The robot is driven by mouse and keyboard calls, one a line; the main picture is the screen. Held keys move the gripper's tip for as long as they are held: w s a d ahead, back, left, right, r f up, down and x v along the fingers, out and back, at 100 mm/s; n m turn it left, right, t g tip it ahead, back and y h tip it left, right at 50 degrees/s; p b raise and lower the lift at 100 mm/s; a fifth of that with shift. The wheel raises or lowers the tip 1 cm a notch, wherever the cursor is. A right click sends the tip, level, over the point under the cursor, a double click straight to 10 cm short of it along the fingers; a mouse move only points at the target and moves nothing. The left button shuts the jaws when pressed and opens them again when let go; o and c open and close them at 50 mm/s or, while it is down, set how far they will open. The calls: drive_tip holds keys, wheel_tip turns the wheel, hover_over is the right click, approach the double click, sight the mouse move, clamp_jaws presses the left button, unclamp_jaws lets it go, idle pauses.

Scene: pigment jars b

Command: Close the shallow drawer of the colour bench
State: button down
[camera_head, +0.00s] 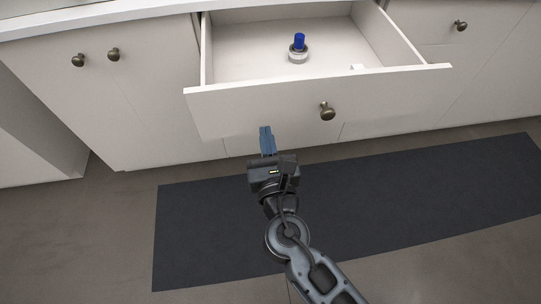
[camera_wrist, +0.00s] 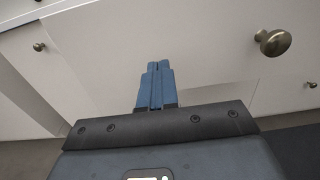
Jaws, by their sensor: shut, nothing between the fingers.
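The knob also shows at the upper right in the wrist view (camera_wrist: 273,42). My gripper (camera_head: 266,130) is shut and empty, its blue fingers pointing at the drawer front, left of the knob. In the wrist view the fingers (camera_wrist: 157,68) overlap the white front; I cannot tell whether they touch it.
Inside the drawer stands a jar with a blue top (camera_head: 299,42) and a small white piece (camera_head: 357,67). Closed cabinet doors with knobs (camera_head: 78,60) are at the left, and another front with a knob (camera_head: 460,25) at the right. A dark mat (camera_head: 400,205) covers the floor.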

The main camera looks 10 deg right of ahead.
sight(261, 111)
drive_tip(key=shift+w, duration=2.35)
